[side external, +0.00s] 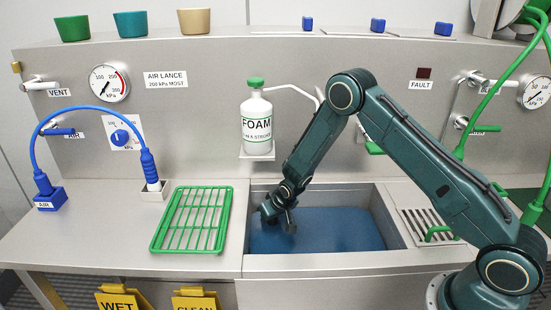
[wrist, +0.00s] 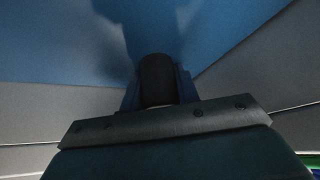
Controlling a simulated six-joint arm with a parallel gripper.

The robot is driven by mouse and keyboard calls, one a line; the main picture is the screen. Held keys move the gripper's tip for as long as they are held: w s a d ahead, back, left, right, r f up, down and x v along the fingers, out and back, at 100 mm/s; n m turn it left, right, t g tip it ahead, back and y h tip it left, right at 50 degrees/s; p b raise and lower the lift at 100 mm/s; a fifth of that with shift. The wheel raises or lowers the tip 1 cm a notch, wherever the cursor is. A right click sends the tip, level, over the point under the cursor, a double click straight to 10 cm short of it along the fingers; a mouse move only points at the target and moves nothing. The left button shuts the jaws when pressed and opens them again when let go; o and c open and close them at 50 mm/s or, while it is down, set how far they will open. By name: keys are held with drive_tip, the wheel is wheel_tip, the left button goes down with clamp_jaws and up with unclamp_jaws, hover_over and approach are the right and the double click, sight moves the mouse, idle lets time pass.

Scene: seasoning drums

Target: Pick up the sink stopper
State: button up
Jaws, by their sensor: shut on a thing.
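My gripper (side external: 279,217) reaches down into the sink (side external: 262,192), close to the blue water (side external: 325,232). In the wrist view my gripper (wrist: 158,92) has its two fingers on either side of a dark, round-topped cylindrical thing, which looks like the sink stopper (wrist: 156,72). The fingers are shut on it. Blue water (wrist: 60,40) fills the wrist view beyond it. In the side view the stopper cannot be told apart clearly from the dark gripper. Whether its lower part touches the water or the sink floor cannot be told.
A green rack (side external: 152,247) lies left of the sink. A FOAM bottle (side external: 256,120) stands on a small shelf behind it. A grated drain (side external: 425,226) with a green handle is to the right. The sink walls stand close around my gripper.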

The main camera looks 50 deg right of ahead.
drive_tip(key=shift+r, duration=0.15)
drive_tip(key=r, duration=0.6)
drive_tip(key=shift+s+a+r, duration=0.1)
drive_tip(key=shift+s+r, duration=0.25)
drive_tip(key=shift+r, duration=0.05)
drive_tip(key=s+a, duration=0.3)
drive_tip(key=s, duration=1.4)
drive_tip(key=shift+a, duration=0.2)
idle(0.4)
